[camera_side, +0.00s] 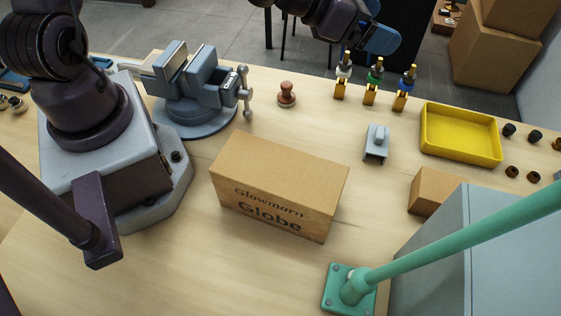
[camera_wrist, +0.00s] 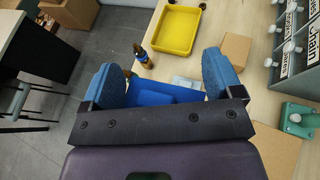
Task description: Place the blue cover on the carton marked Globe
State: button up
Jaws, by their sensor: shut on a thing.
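The carton marked Globe (camera_side: 272,177) is a closed brown box standing on the wooden table in the middle of the side view. Its printed face is toward the camera and its top is bare. My gripper (camera_side: 378,38) is at the top edge of the side view, behind and above the carton, partly cut off. In the wrist view my gripper (camera_wrist: 164,80) has its two blue fingers spread around a flat blue piece, the blue cover (camera_wrist: 155,92), and is shut on it. The cover cannot be made out in the side view.
A vise (camera_side: 200,85) and a wooden stamp (camera_side: 286,94) stand behind the carton. Three brass-based posts (camera_side: 370,85), a grey block (camera_side: 376,143), a yellow tray (camera_side: 460,133) and a small carton (camera_side: 432,190) are to the right. A green stand (camera_side: 347,290) is in front.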

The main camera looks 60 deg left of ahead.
notch_tip(320, 180, up, 3)
jog(key=shift+f, duration=0.2)
jog(key=shift+s+d+f+m+g+h, duration=0.7)
jog(key=shift+s+d+f+m+h, duration=0.15)
jog(key=shift+s+f+m+h, duration=0.2)
jog(key=s+d+m+g+h, duration=0.1)
jog(key=s+d+f+m+g+h, duration=0.1)
jog(key=s+m+h, duration=0.1)
jog(key=s+d+f+m+g+h, duration=0.1)
jog(key=s+m, duration=0.1)
jog(key=shift+s+f+g, duration=0.1)
jog(key=shift+f+g, duration=0.05)
jog(key=shift+g, duration=0.25)
jog(key=c, duration=0.5)
jog(key=s+d+r+m+g+h, duration=0.1)
jog(key=s+d+r+m+g, duration=0.1)
jog(key=s+m+g, duration=0.45)
jog(key=s+d+r+m+g, duration=0.2)
jog(key=s+r+m+g, duration=0.1)
jog(key=s+m+g, duration=0.3)
send_over(269, 180)
jog(key=shift+f, duration=2.65)
jog(key=shift+m+t+h, duration=0.25)
jog(key=shift+m+h, duration=0.1)
jog(key=shift+m, duration=0.05)
jog(key=shift+f, duration=3.8)
